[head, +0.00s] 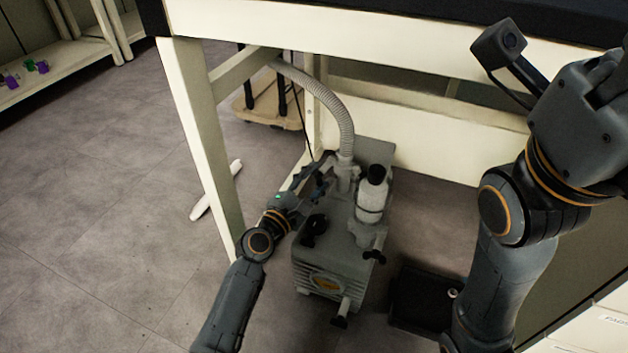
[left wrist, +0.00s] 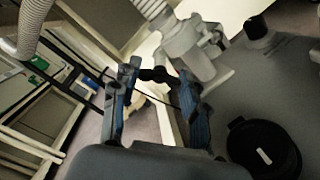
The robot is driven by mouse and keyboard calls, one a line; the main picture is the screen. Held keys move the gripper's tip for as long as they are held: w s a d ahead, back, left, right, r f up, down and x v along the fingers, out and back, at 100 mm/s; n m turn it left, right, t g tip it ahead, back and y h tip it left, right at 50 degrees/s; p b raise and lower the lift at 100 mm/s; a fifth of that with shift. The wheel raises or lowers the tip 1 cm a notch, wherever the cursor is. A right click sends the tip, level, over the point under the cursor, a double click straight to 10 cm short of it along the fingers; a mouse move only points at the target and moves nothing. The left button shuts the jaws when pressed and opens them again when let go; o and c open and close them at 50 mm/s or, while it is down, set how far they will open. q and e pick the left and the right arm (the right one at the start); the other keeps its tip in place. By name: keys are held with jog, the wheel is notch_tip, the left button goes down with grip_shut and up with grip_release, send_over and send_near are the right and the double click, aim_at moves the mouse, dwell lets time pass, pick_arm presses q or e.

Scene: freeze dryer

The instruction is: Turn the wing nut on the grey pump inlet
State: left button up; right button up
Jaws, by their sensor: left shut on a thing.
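The grey pump (head: 335,245) stands on the floor under the bench. Its upright grey inlet (head: 346,173) carries a ribbed hose at the top. In the left wrist view the inlet (left wrist: 190,50) is just beyond my fingers, and the dark wing nut (left wrist: 157,74) sits at its side between the fingertips. My left gripper (head: 324,178) reaches the inlet from the left and is shut on the wing nut; its blue-grey fingers also show in the left wrist view (left wrist: 160,88). In the head view the gripper hides most of the nut. My right arm is raised at the right, its fingers out of view.
The ribbed hose (head: 335,105) arches from the inlet to the bench underside. A bottle-like filter (head: 371,198) stands beside the inlet. A bench leg (head: 205,140) rises close left of my left arm. A black tray (head: 421,299) lies right of the pump. Open floor is at left.

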pick_arm(q)
jog(key=shift+m, duration=1.1)
jog(key=o, duration=1.2)
jog(key=shift+c, duration=0.2)
jog(key=v, duration=1.2)
